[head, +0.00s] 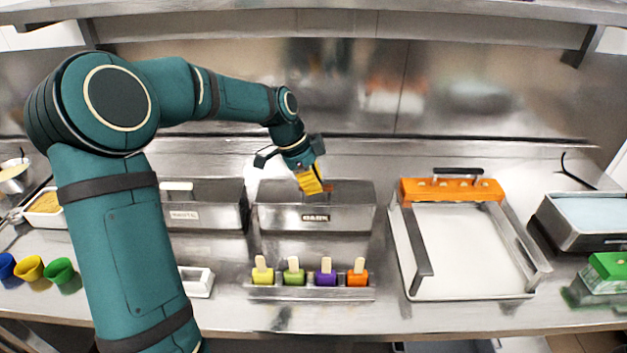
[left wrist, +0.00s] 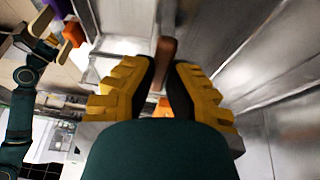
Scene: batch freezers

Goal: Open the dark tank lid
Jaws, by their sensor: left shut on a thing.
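The dark tank (head: 290,218) is a steel box with a label on its front, at the back middle of the counter in the head view. Its lid (head: 356,192) lies flat on top and looks closed. My left gripper (head: 312,186) reaches down to the lid from above. In the left wrist view, my left gripper (left wrist: 160,85) has its yellow, ridged fingers on either side of the brown lid handle (left wrist: 166,50), shut on it. Part of the handle is hidden by the fingers. My other arm shows at the left of the wrist view, its jaws unclear.
A second labelled tank (head: 215,215) stands left of the dark one. A rack (head: 310,293) of several coloured popsicle moulds sits in front. A white tray with an orange bar (head: 450,190) is on the right. A steel shelf (head: 340,25) runs overhead.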

